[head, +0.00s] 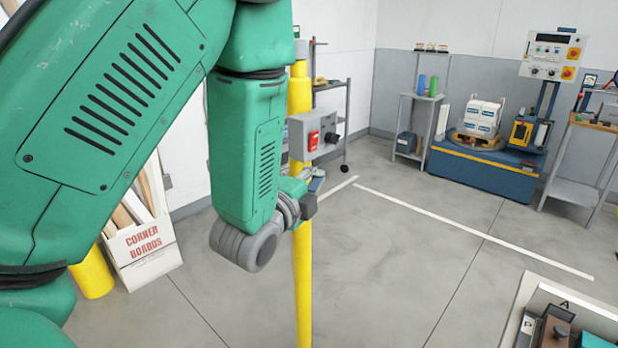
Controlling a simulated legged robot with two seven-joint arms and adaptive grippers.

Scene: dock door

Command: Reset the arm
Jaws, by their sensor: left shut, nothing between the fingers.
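My green left arm fills the left of the head view, its forearm hanging down in front of a yellow post. My left gripper (308,204) is small and dark at the end of the grey wrist. It is shut and empty, beside the post and below a grey control box (302,150). The box carries a red switch (314,140) and a black knob. I cannot tell whether the gripper touches the post. My right gripper is out of view.
The yellow post (303,290) stands close to my arm. A "Corner Boards" carton (146,262) is at left. A blue pallet wrapper (480,172) and a grey shelf (418,128) stand at the back. A tray (590,318) is at lower right. The middle floor is clear.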

